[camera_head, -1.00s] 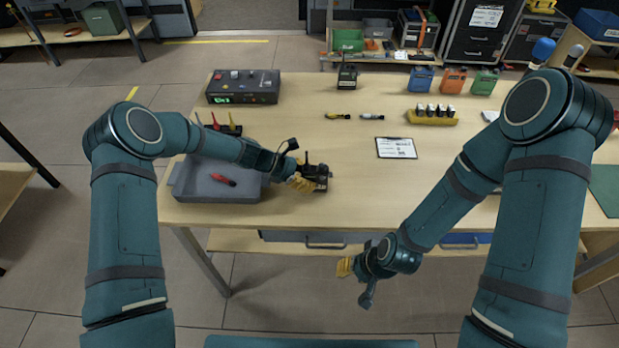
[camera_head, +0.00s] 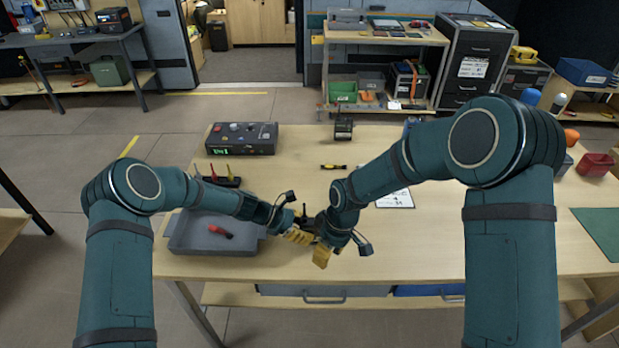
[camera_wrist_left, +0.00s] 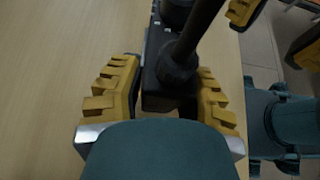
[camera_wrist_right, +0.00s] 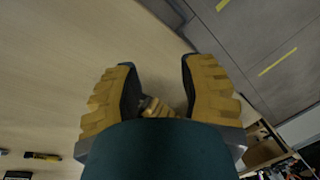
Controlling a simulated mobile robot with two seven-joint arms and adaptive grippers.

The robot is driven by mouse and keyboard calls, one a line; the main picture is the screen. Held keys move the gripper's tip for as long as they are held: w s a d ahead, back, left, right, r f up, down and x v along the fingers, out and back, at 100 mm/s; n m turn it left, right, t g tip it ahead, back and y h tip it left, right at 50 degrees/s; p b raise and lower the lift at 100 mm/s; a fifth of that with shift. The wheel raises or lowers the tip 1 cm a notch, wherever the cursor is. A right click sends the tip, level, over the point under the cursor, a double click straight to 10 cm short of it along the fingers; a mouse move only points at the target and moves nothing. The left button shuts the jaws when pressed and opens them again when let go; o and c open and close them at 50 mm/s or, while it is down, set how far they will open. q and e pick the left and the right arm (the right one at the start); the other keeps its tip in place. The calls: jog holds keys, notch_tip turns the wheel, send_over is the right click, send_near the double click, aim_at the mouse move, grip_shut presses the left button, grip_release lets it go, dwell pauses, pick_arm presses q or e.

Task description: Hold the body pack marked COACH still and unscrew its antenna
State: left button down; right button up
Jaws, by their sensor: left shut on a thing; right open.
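A black body pack (camera_wrist_left: 160,88) lies on the table near its front edge, in the left wrist view. A thick black antenna (camera_wrist_left: 196,38) stands out from it there. No COACH marking is legible. My left gripper (camera_head: 300,236) is shut on the pack, one yellow finger on each side, as the left wrist view (camera_wrist_left: 165,95) shows. My right gripper (camera_head: 321,254) is open, close beside the pack at the table's front. In the right wrist view (camera_wrist_right: 158,72) a yellow finger of my left gripper shows between its fingers; the antenna is not clearly visible there. My arms mostly hide the pack in the head view.
A grey tray (camera_head: 185,241) with a red tool (camera_head: 220,231) sits left of the pack. A control box (camera_head: 242,138), another black pack (camera_head: 343,131) and a yellow-black item (camera_head: 333,167) lie farther back. A clipboard (camera_head: 400,199) is partly behind my right arm.

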aim_at(303, 217)
jog(key=w+a+r+n+t, duration=0.1)
jog(key=w+a+r+n, duration=0.1)
jog(key=w+r, duration=0.45)
jog(key=w+a+r+n+t, duration=0.1)
jog(key=w+a+r, duration=0.2)
jog(key=r, duration=0.7)
jog(key=shift+h, duration=0.3)
jog(key=f, duration=0.4)
jog(key=a+f, duration=0.1)
jog(key=f, duration=0.6)
jog(key=shift+w+a+f, duration=0.1)
jog(key=shift+a+f, duration=0.15)
jog(key=shift+f, duration=0.05)
jog(key=shift+c, duration=0.4)
grip_shut()
jog(key=shift+n, duration=0.3)
